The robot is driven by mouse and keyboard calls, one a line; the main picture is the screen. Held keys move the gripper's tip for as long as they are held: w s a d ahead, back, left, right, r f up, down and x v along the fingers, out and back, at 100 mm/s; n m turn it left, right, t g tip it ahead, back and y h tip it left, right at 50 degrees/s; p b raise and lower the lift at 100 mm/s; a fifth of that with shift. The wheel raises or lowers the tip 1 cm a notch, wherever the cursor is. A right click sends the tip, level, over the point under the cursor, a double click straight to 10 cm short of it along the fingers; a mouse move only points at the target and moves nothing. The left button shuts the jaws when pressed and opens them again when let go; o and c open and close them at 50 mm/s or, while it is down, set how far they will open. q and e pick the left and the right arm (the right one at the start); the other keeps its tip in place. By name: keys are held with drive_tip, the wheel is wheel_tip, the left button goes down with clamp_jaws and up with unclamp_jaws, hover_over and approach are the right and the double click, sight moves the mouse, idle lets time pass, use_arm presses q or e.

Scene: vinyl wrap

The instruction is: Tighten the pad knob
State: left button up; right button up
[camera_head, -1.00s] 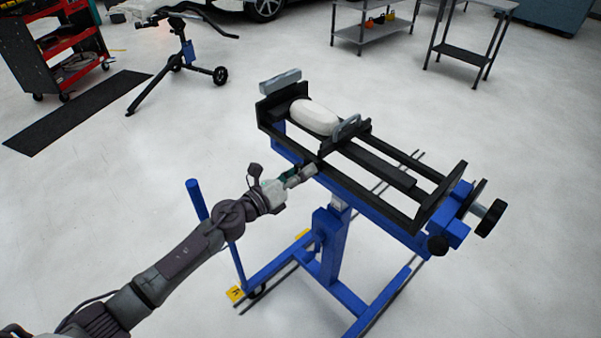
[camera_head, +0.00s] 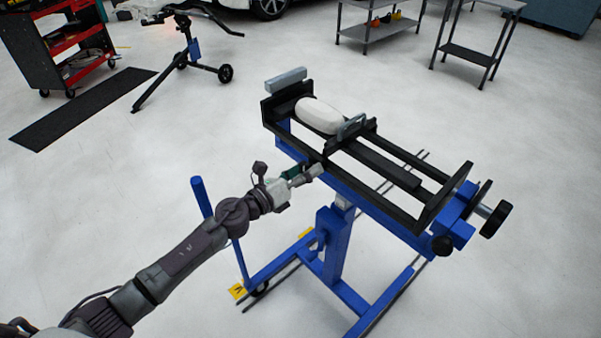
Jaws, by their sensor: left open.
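A blue stand (camera_head: 334,240) carries a black clamp frame (camera_head: 365,190), with a white rounded object (camera_head: 321,116) held near its far left end. A round black knob (camera_head: 496,219) on a metal shaft is at the right end of the frame. A smaller black knob (camera_head: 442,245) sits below it. I cannot tell which knob is the pad knob. My right gripper is not in view.
A blue upright bar (camera_head: 217,222) of the stand rises just beside my left forearm. A red tool cart (camera_head: 80,55), a dark mat (camera_head: 80,108), a tripod stand (camera_head: 190,60) and metal tables (camera_head: 380,30) are at the back. The floor to the right is clear.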

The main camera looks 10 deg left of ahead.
use_arm(q)
drive_tip(key=v, duration=1.2)
drive_tip(key=shift+f, duration=0.15)
drive_tip(key=a+f+n+y, duration=0.3)
drive_tip(key=f+n, duration=0.3)
drive_tip(key=f, duration=0.2)
drive_tip(key=a+f+n+y, duration=0.2)
drive_tip(key=a+f+n, duration=0.25)
drive_tip(key=f, duration=0.35)
drive_tip(key=s+a+f+n+g+y+p, duration=0.1)
drive_tip(key=s+f+n+g+y, duration=0.1)
drive_tip(key=s+f+n, duration=0.5)
drive_tip(key=s+a+f+n+g+y, duration=0.1)
drive_tip(key=s+f+n+g+y, duration=0.15)
drive_tip(key=f, duration=0.85)
drive_tip(key=s+d+f+n+g, duration=0.2)
drive_tip(key=s+f, duration=0.4)
drive_tip(key=s, duration=0.5)
drive_tip(key=s+d+f+n+g, duration=0.1)
drive_tip(key=s+f+n+g, duration=0.3)
drive_tip(key=s, duration=0.8)
drive_tip(key=s+d+f+n+g+p, duration=0.1)
drive_tip(key=s+d+f+n+g, duration=0.1)
drive_tip(key=s+f+n, duration=0.5)
drive_tip(key=s+f+g, duration=0.1)
drive_tip(key=s, duration=0.3)
drive_tip(key=shift+s+d, duration=0.3)
